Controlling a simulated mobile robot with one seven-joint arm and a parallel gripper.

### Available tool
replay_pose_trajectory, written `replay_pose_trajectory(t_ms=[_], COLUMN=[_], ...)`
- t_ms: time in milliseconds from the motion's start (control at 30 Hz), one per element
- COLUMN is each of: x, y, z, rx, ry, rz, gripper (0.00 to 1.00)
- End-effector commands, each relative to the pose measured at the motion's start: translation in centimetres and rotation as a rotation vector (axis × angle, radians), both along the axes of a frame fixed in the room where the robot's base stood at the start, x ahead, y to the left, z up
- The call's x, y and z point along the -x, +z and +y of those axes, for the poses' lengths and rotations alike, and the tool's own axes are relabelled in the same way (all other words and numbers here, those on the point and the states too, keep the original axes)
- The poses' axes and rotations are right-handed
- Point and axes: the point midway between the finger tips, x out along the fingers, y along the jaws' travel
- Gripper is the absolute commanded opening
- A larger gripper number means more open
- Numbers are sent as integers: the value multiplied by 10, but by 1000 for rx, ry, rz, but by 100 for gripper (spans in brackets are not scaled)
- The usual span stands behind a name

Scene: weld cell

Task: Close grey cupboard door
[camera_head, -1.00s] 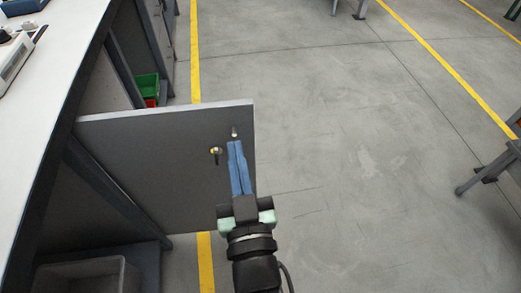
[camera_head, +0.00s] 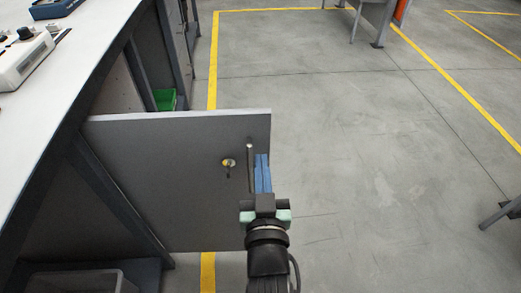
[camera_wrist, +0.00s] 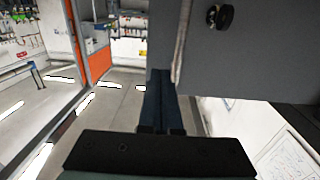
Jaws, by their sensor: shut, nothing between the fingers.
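The grey cupboard door (camera_head: 165,185) stands open, jutting out from under the workbench on the left. A slim vertical bar handle (camera_head: 250,165) sits near its free edge, with a round lock (camera_head: 228,163) to its left. My gripper (camera_head: 262,157) has its blue fingers together, just right of the handle at the door's free edge. In the wrist view the fingers (camera_wrist: 163,85) point towards the lower end of the handle (camera_wrist: 181,40), with the door (camera_wrist: 260,50) to the right. I cannot tell whether the fingers touch handle or door.
The white-topped workbench (camera_head: 60,75) runs along the left, with the open cupboard beneath it. A grey bin (camera_head: 75,282) is on the low shelf and a green bin (camera_head: 165,98) farther back. The concrete floor (camera_head: 370,170) to the right is clear.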

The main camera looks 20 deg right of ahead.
Motion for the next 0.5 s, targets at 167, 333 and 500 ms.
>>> replay_pose_trajectory(t_ms=[167,333,500], x=[-25,-39,-44], y=[0,0,0], z=[-9,-14,-15], rx=[1,-1,0], ry=[0,1,1], rz=[-3,-1,0], gripper=[0,0,0])
